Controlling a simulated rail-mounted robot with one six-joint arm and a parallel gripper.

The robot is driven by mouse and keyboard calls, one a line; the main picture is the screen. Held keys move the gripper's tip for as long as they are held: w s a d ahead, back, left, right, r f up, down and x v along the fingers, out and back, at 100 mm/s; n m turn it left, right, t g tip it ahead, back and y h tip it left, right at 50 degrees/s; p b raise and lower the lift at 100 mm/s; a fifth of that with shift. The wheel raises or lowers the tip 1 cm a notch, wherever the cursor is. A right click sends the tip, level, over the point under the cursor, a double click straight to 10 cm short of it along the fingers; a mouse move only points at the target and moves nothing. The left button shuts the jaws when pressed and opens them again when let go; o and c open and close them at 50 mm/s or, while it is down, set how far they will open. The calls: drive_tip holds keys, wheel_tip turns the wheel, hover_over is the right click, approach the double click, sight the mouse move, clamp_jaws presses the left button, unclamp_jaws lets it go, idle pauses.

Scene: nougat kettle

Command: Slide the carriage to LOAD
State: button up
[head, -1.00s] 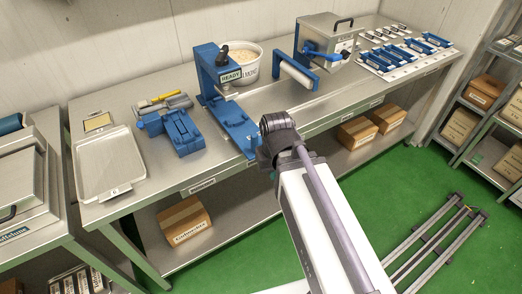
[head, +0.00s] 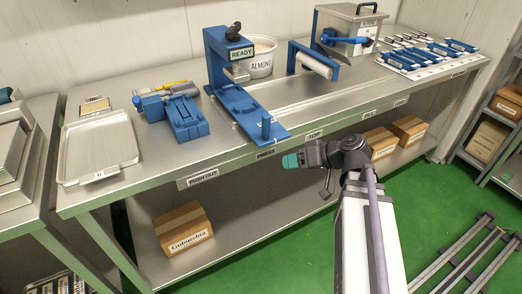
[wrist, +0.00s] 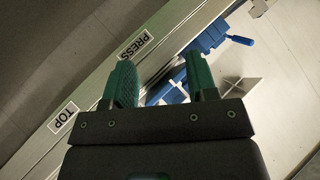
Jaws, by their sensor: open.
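A blue plate (head: 247,116) with an upright post (head: 266,127) lies on the bench below the blue press (head: 226,62), which carries a READY sign. It looks like the carriage and lines up with the PRESS label (head: 265,154) on the bench's front edge. My gripper (head: 290,161) is in front of the bench edge, between the PRESS and TOP (head: 313,134) labels, apart from the post. In the wrist view my gripper (wrist: 160,76) has its two teal fingers apart with nothing between them. Blue parts with a handle (wrist: 238,40) show beyond the fingers. I cannot read a LOAD label.
A roller on a blue frame (head: 314,62) and a steel box with a blue lever (head: 345,32) stand to the right. An almond tub (head: 262,56) is behind the press. A blue fixture (head: 175,113) and a steel tray (head: 100,148) are left. Bare bench lies between press and roller.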

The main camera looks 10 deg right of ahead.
drive_tip(key=w+r+n+t+y+p, duration=0.1)
drive_tip(key=w+r+n+t+y, duration=0.25)
drive_tip(key=r+n+t, duration=0.35)
drive_tip(key=r+g, duration=0.1)
drive_tip(key=g, duration=0.1)
hover_over(260, 137)
drive_tip(key=shift+w+y, duration=0.1)
drive_tip(key=shift+y, duration=0.25)
drive_tip(key=shift+c, duration=0.2)
clamp_jaws()
